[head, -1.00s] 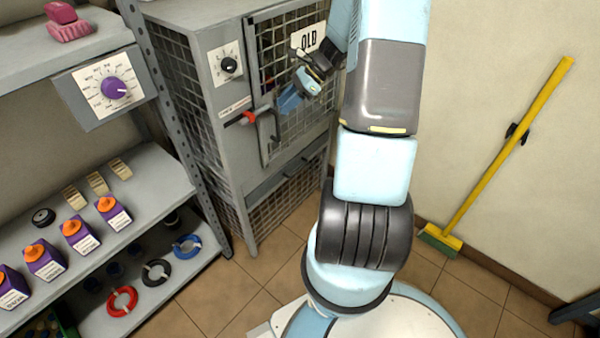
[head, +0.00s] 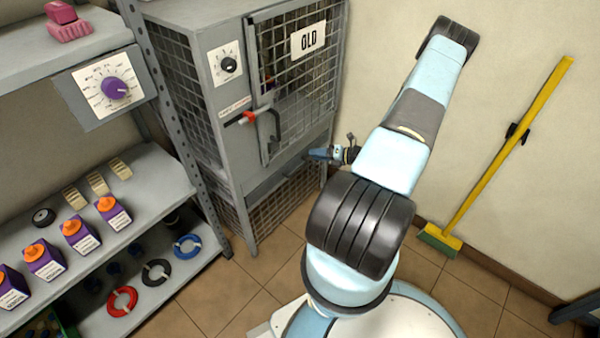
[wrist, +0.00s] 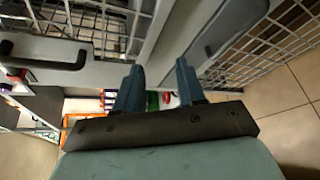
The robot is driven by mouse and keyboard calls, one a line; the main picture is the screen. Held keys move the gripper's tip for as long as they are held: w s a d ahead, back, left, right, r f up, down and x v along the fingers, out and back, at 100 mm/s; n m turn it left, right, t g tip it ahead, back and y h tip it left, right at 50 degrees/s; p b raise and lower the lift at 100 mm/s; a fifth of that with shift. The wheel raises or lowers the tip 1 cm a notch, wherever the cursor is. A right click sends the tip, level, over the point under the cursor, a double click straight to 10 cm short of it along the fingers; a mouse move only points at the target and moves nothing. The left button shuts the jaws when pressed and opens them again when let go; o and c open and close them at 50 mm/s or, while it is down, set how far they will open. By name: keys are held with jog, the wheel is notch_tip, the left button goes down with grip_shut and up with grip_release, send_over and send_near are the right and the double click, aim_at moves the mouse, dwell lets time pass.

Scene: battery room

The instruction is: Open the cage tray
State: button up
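The grey cage (head: 290,140) stands at the back centre, with a mesh door labelled OLD. Below the door is a grey tray front with a long dark pull (head: 285,175); what looks like this pull also shows at the upper right of the wrist view (wrist: 232,25). My gripper (head: 318,154) is just right of the cage's front, near the height of the tray's right end. In the wrist view, its two blue fingers (wrist: 160,75) are apart with nothing held between them. I cannot tell the exact gap between the fingers and the tray.
The door's dark handle (head: 270,135) and a red lever (head: 245,118) are above the tray. A dial (head: 228,64) is on the cage. Shelves with purple boxes (head: 45,260) stand left. A yellow broom (head: 500,155) leans on the right wall. Tiled floor is open before the cage.

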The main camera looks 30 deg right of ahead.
jog(key=s+d+f+m+t+h, duration=0.1)
jog(key=s+f+m+t+h, duration=0.1)
jog(key=f+m, duration=0.4)
jog(key=s+d+f+m+t+h, duration=0.15)
jog(key=f+m, duration=0.25)
jog(key=f, duration=0.4)
jog(key=x, duration=1.3)
jog(key=shift+w+a+h, duration=0.2)
jog(key=shift+h, duration=0.25)
jog(key=shift+f, duration=0.1)
grip_shut()
